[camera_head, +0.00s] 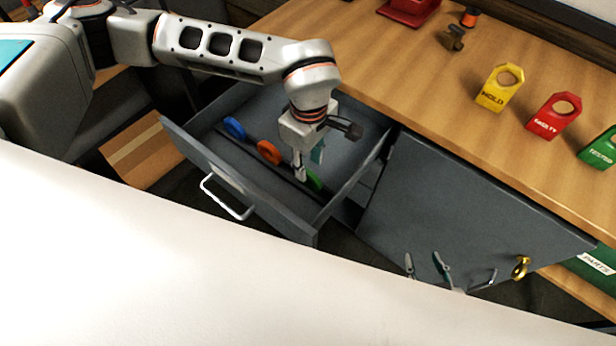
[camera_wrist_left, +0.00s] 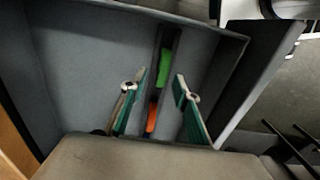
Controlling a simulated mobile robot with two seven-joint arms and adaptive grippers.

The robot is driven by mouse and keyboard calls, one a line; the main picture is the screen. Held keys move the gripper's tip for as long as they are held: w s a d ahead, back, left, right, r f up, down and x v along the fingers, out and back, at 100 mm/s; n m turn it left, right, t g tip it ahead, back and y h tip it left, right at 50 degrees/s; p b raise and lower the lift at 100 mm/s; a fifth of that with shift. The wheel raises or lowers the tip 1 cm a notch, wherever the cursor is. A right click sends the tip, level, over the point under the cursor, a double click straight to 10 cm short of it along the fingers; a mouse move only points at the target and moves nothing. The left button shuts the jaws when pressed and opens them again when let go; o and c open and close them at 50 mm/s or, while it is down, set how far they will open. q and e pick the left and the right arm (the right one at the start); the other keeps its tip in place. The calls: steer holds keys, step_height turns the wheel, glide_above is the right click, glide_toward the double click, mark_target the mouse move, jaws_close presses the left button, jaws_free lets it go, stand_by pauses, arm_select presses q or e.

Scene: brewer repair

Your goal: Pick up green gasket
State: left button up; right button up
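The green gasket (camera_head: 314,181) stands on edge in a dark slot in the open drawer (camera_head: 247,187). It also shows in the left wrist view (camera_wrist_left: 163,68). My left gripper (camera_head: 308,170) points down into the drawer above the slot, close to the green gasket. In the left wrist view its fingers (camera_wrist_left: 158,92) are spread and empty, and the green gasket appears beyond the tips. The gripper partly hides the gasket in the head view. My right gripper (camera_head: 425,264) shows only its fingertips low in the head view, apart and with nothing between them.
An orange gasket (camera_head: 268,152) and a blue gasket (camera_head: 234,128) stand in the same slot row. Drawer walls surround the left gripper. Yellow (camera_head: 496,92), red (camera_head: 553,115) and green (camera_head: 602,150) labelled tags lie on the wooden counter (camera_head: 420,100).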

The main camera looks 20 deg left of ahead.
mark_target(308, 172)
arm_select(q)
steer(key=shift+s+f, duration=0.2)
steer(key=shift+f, duration=1.65)
jaws_close()
steer(key=shift+r, duration=0.1)
